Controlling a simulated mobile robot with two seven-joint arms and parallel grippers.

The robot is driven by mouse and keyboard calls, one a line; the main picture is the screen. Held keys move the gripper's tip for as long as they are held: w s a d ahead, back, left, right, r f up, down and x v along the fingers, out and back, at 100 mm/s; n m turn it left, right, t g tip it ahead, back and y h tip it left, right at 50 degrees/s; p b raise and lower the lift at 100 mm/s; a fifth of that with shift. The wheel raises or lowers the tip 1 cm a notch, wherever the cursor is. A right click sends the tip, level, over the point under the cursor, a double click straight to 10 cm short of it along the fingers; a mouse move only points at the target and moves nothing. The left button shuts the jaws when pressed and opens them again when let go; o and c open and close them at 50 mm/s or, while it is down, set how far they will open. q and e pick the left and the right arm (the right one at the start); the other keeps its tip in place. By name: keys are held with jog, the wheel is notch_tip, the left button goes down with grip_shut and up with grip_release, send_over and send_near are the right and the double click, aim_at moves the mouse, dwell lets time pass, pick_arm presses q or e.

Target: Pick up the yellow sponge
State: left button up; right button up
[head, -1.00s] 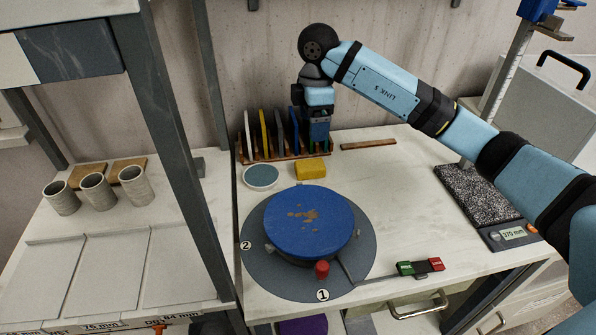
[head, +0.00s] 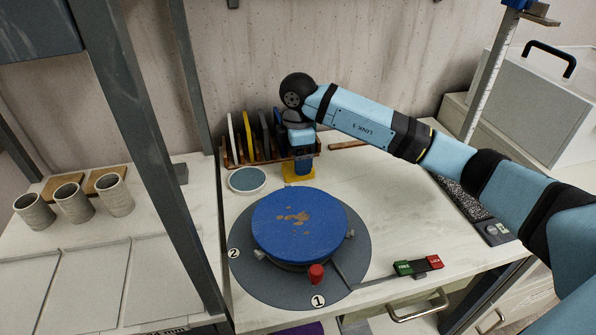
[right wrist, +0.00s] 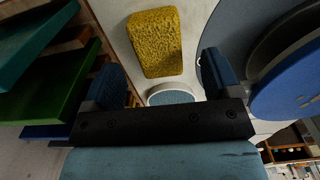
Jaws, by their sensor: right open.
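The yellow sponge (head: 291,175) lies on the white table behind the blue turntable, partly hidden by my right gripper (head: 303,168). In the right wrist view the sponge (right wrist: 155,42) shows whole, rough and blocky, ahead of the space between the two fingers. My right gripper (right wrist: 160,82) is open and empty, with its fingers spread wide. In the head view it points down just above the sponge; I cannot tell whether it touches it. My left gripper is not in view.
A rack (head: 232,162) of upright coloured plates stands close behind and left of the sponge. A round dish (head: 247,180) lies to its left. The blue-topped turntable (head: 298,226) is in front. The table right of the sponge is mostly clear.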

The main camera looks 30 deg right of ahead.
notch_tip(320, 180, down, 4)
jog(key=shift+w, duration=0.1)
jog(key=c, duration=1)
jog(key=shift+r, duration=0.1)
notch_tip(320, 180, up, 20)
jog(key=p, duration=0.2)
jog(key=shift+o, duration=0.3)
